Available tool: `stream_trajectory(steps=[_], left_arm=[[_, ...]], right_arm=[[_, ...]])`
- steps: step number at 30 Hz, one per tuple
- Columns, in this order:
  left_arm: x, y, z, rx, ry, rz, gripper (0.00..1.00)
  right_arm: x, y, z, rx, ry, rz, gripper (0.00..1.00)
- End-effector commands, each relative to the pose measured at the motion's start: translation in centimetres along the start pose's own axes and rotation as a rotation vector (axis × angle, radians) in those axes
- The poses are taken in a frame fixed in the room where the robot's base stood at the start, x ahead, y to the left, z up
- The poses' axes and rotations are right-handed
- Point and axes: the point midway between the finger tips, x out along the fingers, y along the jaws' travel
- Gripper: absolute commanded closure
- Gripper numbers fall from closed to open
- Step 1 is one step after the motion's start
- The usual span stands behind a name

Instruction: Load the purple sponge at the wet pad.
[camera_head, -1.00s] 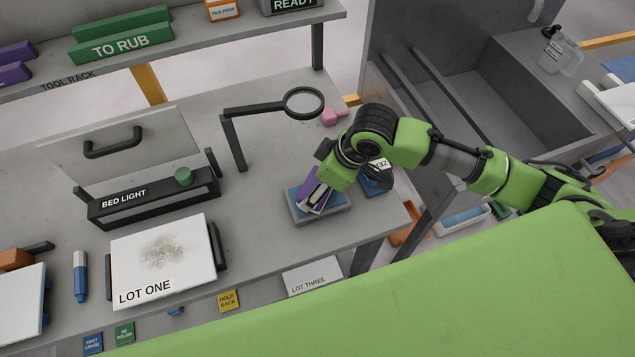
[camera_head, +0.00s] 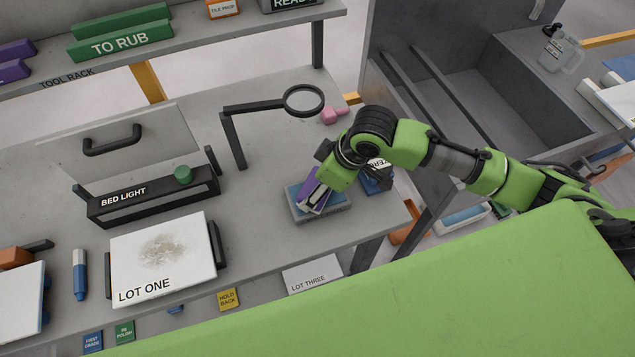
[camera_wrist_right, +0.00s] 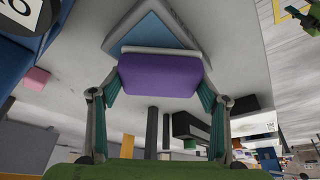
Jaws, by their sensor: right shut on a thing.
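The purple sponge (camera_head: 308,191) is between the fingers of my right gripper (camera_head: 318,196), which is shut on it. In the right wrist view the purple sponge (camera_wrist_right: 160,75) fills the space between the two fingertips (camera_wrist_right: 160,92), with a pale layer along its far edge. The wet pad (camera_head: 328,211), a blue-topped grey block, lies under the sponge near the bench's front right. The pad's blue top (camera_wrist_right: 157,35) also shows just beyond the sponge in the right wrist view. The sponge is at the pad's surface; I cannot tell how firmly they touch. My left gripper is not in view.
A magnifier on a black stand (camera_head: 236,140) rises behind the pad. A blue box (camera_head: 378,181) sits close right of my gripper, and a pink piece (camera_head: 333,115) lies behind. The LOT ONE slab (camera_head: 163,260) and BED LIGHT bar (camera_head: 153,198) are left. Bench between is clear.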

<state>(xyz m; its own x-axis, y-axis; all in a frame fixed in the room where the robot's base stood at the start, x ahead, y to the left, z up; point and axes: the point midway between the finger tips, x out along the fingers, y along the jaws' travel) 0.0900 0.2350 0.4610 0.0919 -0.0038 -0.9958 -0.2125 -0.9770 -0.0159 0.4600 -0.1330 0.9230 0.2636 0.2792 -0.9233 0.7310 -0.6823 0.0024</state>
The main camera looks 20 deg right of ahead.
Motion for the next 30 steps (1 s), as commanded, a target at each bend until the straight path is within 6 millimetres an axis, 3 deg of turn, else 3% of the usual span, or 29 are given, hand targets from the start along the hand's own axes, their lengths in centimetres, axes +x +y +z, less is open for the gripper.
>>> stream_trajectory(steps=[30], left_arm=[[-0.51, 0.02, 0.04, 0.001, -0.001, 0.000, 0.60]], right_arm=[[0.08, -0.02, 0.07, 0.000, -0.001, 0.000, 0.48]])
